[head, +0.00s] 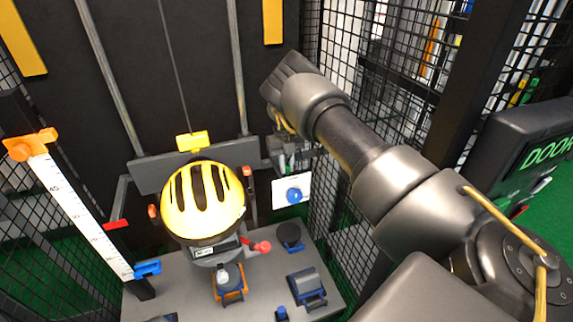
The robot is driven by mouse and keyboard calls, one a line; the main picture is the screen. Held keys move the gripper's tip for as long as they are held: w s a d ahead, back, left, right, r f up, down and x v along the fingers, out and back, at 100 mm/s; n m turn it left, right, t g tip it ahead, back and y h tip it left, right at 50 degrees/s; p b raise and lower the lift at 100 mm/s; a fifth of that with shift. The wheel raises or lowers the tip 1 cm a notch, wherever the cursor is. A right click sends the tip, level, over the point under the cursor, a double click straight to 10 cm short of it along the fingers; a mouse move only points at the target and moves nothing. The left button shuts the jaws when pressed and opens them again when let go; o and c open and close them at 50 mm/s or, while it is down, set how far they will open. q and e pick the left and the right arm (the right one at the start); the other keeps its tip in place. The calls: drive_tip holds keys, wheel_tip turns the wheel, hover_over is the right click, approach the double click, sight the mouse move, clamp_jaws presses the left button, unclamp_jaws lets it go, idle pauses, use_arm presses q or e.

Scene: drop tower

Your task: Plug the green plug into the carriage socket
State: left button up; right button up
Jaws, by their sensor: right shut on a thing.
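My right arm comes in from the right, and its gripper (289,160) points down beside the right end of the carriage. The gripper is shut on the green plug (282,161), of which only a small greenish part shows between the fingers. The carriage (148,174) is a grey crossbar on two vertical rails, with a yellow block (193,141) on top and a yellow helmet (207,200) in front. I cannot make out the carriage socket. My left gripper is not in view.
A white panel with a blue knob (294,195) is below the gripper. A white scale post with orange (28,145) and blue (148,268) clamps stands left. The grey base (180,290) carries several small fixtures. Mesh walls and a door box (535,150) are right.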

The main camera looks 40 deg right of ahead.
drive_tip(key=shift+f, duration=0.2)
idle(0.3)
drive_tip(key=o, duration=0.8)
drive_tip(key=shift+o, duration=0.2)
drive_tip(key=shift+r, duration=0.1)
drive_tip(key=shift+w+r, duration=0.15)
drive_tip(key=shift+r, duration=0.15)
wheel_tip(320, 180, up, 10)
drive_tip(key=w+b, duration=0.1)
drive_tip(key=b, duration=0.1)
drive_tip(key=shift+w+d, duration=0.15)
drive_tip(key=shift+d, duration=0.1)
